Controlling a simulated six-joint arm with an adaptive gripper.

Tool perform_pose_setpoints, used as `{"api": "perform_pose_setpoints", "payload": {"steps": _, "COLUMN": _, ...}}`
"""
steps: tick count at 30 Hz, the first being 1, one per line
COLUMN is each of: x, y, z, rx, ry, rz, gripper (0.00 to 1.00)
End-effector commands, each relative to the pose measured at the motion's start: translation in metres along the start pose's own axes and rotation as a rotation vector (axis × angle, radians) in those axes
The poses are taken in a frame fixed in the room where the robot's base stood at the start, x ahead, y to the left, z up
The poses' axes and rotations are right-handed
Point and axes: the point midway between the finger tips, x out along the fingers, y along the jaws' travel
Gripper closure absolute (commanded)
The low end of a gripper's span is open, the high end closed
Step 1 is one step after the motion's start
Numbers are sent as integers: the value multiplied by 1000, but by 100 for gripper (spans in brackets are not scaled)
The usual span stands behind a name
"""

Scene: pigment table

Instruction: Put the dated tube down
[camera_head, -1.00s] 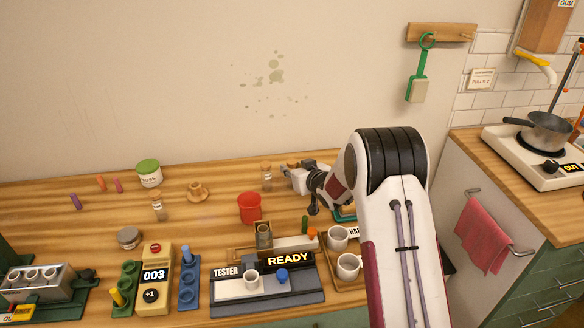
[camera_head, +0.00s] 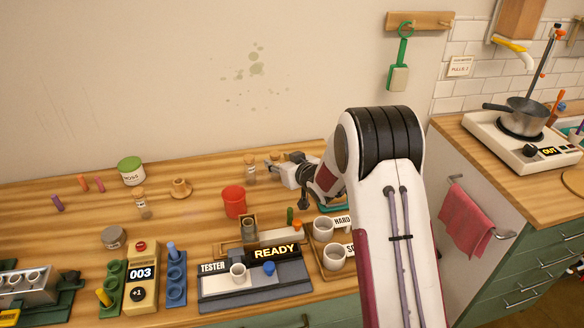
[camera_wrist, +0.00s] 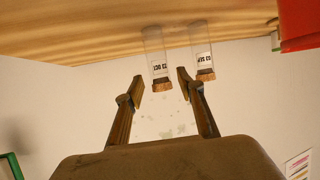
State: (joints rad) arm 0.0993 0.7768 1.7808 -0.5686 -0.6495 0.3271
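Two clear corked tubes stand side by side on the table in the wrist view, which shows them upside down. One tube (camera_wrist: 155,52) has a label that seems to read OCT; the other tube (camera_wrist: 201,50) has a label that seems to read SEP. My gripper (camera_wrist: 161,88) is open, with the cork of the OCT tube between its fingertips and a gap on both sides. The SEP tube is just outside the right finger. In the head view, my gripper (camera_head: 274,164) is beside one corked tube (camera_head: 249,170); the second is not clearly visible there.
A red cup (camera_head: 234,202) stands in front of the tubes. Another corked tube (camera_head: 141,203), a wooden peg piece (camera_head: 181,188) and a green-lidded jar (camera_head: 131,172) are to the left. The tester (camera_head: 255,285) reading READY and a tray with mugs (camera_head: 323,229) are in front.

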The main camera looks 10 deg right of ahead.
Motion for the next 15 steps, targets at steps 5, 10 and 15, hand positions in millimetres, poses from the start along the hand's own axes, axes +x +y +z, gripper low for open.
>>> {"api": "perform_pose_setpoints", "payload": {"steps": 5, "x": -20, "y": 0, "z": -1, "rx": 0, "ry": 1, "rz": 0, "gripper": 62}}
{"api": "perform_pose_setpoints", "payload": {"steps": 10, "x": -40, "y": 1, "z": -1, "rx": 0, "ry": 1, "rz": 1, "gripper": 62}}
{"api": "perform_pose_setpoints", "payload": {"steps": 15, "x": -59, "y": 0, "z": 0, "rx": 0, "ry": 1, "rz": 1, "gripper": 62}}
